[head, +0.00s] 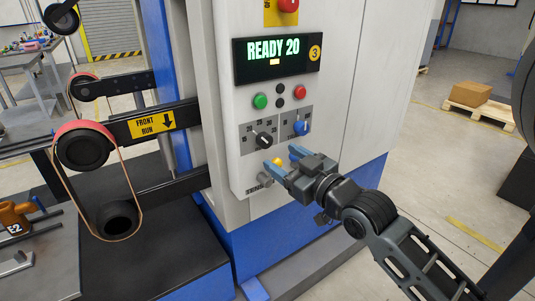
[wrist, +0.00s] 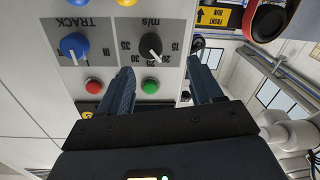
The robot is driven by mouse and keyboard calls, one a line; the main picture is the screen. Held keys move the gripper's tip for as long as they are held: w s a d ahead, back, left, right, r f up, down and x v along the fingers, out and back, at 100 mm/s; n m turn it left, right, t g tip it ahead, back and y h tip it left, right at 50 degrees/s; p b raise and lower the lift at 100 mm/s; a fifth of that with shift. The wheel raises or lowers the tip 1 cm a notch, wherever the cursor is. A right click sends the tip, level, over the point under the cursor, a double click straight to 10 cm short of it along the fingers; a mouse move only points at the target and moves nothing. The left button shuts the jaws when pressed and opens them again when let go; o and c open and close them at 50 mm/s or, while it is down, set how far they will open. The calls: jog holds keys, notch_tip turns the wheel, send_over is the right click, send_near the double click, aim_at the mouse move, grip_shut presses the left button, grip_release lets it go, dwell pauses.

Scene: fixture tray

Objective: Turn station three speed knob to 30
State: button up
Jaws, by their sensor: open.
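The black speed knob (head: 264,141) is on the lower left of the station three panel, on a grey plate with a number scale. It also shows in the wrist view (wrist: 149,45), upside down, its white pointer toward the 20 mark on the m/s scale. The display (head: 277,58) reads READY 20 beside a yellow 3. My gripper (head: 281,158) is open and empty, its blue fingers in front of the panel just below the knob. In the wrist view the fingertips (wrist: 160,66) are apart on either side of the knob's column, not visibly touching it.
A blue TRACK knob (head: 302,128) is close to the right of the speed knob. Green (head: 260,101) and red (head: 299,92) buttons are above. Belt rollers (head: 82,148) stand to the left.

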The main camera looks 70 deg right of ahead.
aim_at(267, 142)
jog(key=shift+h, duration=0.4)
jog(key=shift+s+d+p+x, duration=0.1)
jog(key=shift+d+p+x, duration=0.1)
jog(key=shift+x, duration=1.25)
jog(key=shift+s+d+p+x, duration=0.1)
jog(key=shift+p+x, duration=0.15)
jog(key=shift+x, duration=1.2)
jog(key=shift+s+d+p+x, duration=0.15)
jog(key=shift+p+x, duration=0.05)
jog(key=shift+x, duration=1.25)
jog(key=shift+c, duration=0.3)
jog(key=c, duration=1)
